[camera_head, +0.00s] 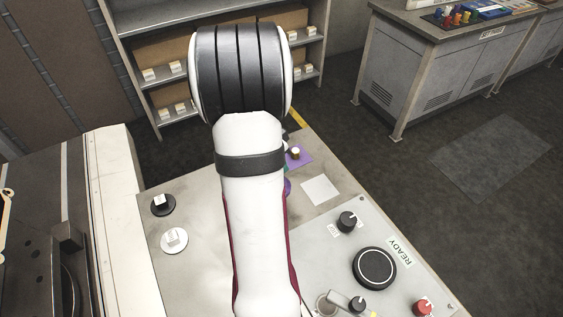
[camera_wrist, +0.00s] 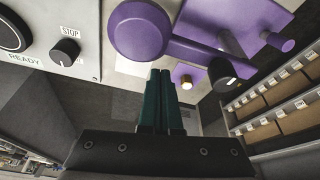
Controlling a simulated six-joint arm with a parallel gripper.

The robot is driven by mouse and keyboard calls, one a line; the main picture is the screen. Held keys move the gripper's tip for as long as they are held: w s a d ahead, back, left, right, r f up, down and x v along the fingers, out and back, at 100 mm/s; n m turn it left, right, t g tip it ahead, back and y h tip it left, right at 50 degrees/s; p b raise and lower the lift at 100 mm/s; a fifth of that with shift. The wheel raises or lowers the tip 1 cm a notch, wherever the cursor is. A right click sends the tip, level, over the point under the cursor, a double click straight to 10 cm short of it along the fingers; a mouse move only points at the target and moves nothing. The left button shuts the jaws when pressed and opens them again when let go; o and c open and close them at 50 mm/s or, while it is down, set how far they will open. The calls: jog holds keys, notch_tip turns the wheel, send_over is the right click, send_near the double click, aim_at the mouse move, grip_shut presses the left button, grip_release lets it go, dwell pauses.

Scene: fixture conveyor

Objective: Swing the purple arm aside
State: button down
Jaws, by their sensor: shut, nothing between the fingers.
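The purple arm (camera_wrist: 190,48) shows in the wrist view as a bar running right from a large round purple hub (camera_wrist: 138,30). A black knob with a pale mark (camera_wrist: 223,76) is at the bar's right end. In the head view only a sliver of purple (camera_head: 287,187) shows beside my white arm, which hides the rest. My gripper (camera_wrist: 160,72) has dark green fingers closed together with nothing between them. Its tips are just below the hub and bar in the wrist view; I cannot tell whether they touch.
A purple plate (camera_head: 303,163) with a small knob (camera_head: 295,152) lies near the panel's far edge. Shelves (camera_head: 147,119) stand behind.

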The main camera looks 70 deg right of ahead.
notch_tip(320, 180, up, 10)
jog(key=f, duration=0.1)
jog(key=w+a+r+n+t+y, duration=0.1)
jog(key=w+a+n, duration=0.35)
jog(key=a, duration=0.45)
jog(key=w+a+r+n+t, duration=0.1)
jog(key=w+a+r+n, duration=0.15)
jog(key=w+a, duration=0.45)
jog(key=s+a+n+y, duration=0.1)
jog(key=s+a+n, duration=0.2)
jog(key=a, duration=0.5)
jog(key=s+a+f+n+y, duration=0.1)
jog(key=s+a+n, duration=0.2)
jog(key=a, duration=0.6)
jog(key=s+a+f+n+y, duration=0.1)
jog(key=s+a+n+y, duration=0.1)
jog(key=a+n, duration=0.3)
jog(key=s+a, duration=0.1)
jog(key=a, duration=0.2)
jog(key=shift+a+n, duration=0.3)
jog(key=shift+a, duration=0.1)
